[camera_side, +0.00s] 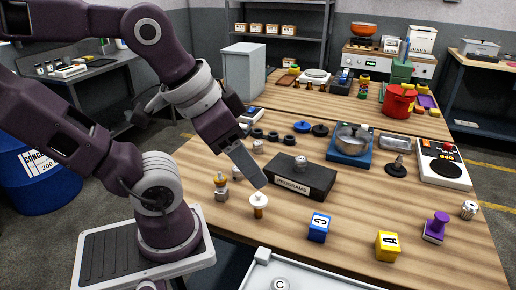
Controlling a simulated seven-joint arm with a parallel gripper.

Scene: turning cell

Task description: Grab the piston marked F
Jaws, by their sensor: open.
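No letter F is readable in this view, so I cannot tell which piece is the piston marked F. A small grey cylinder (300,163) sits on the black PROGRAMS box (290,186). Another silver cylinder (468,210) stands at the right front of the wooden table, its marking too small to read. A round piece marked C (280,284) is in the white tray (330,275), cut off by the bottom edge. My gripper (258,181) is open, pointing down to the right, just left of the PROGRAMS box and above the table. It appears empty; its fingers show nearly edge-on.
A blue block marked C (319,227), yellow block marked A (387,246) and purple stamp-like piece (436,228) line the front. Bare wood lies between them.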

